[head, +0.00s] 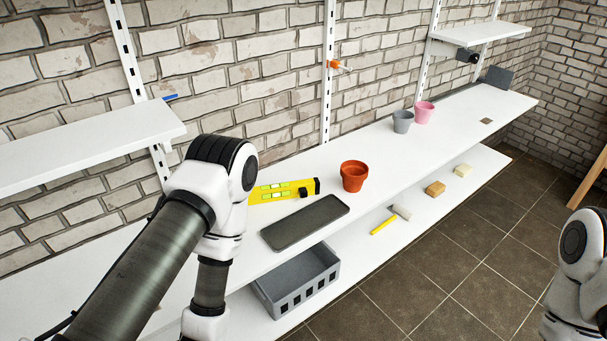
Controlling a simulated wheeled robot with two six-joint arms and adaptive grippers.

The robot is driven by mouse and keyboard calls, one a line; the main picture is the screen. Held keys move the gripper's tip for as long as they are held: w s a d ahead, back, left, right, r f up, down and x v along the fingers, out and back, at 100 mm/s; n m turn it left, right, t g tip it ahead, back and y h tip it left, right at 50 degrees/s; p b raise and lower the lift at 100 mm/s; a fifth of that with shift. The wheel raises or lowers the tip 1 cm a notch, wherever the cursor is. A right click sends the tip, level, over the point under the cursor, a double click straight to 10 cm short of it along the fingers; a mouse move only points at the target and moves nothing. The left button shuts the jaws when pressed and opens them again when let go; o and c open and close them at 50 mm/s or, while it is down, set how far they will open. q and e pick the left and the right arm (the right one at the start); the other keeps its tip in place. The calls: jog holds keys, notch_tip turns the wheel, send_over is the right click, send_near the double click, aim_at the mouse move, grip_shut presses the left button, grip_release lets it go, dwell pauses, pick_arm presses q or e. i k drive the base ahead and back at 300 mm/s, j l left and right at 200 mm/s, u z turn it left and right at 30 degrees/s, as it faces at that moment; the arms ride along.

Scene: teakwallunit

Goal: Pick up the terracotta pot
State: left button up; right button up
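The terracotta pot (353,177) is orange-brown and stands upright on the upper white shelf board, near the middle of the head view. Nothing touches it, and its whole near side shows. My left arm comes in from the lower left and bends down in front of the shelf, well to the left of the pot. Its gripper is below the bottom edge of the picture. Part of my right arm shows at the lower right edge, far from the pot, and its gripper is also out of the picture.
Left of the pot are a yellow level (284,190) and a dark grey tray (305,222). A grey pot (402,122) and a pink pot (425,112) stand further right. The lower shelf holds a grey crate (299,283), a yellow-handled tool (384,225) and small blocks (435,188).

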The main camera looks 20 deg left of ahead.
aim_at(354, 173)
jog(key=i+l+u, duration=0.15)
jog(key=l+u, duration=0.15)
jog(key=i+l+u, duration=0.15)
jog(key=l+u, duration=0.15)
jog(key=i+l+u, duration=0.1)
jog(key=l+u, duration=0.55)
jog(key=l, duration=0.15)
jog(key=i, duration=0.05)
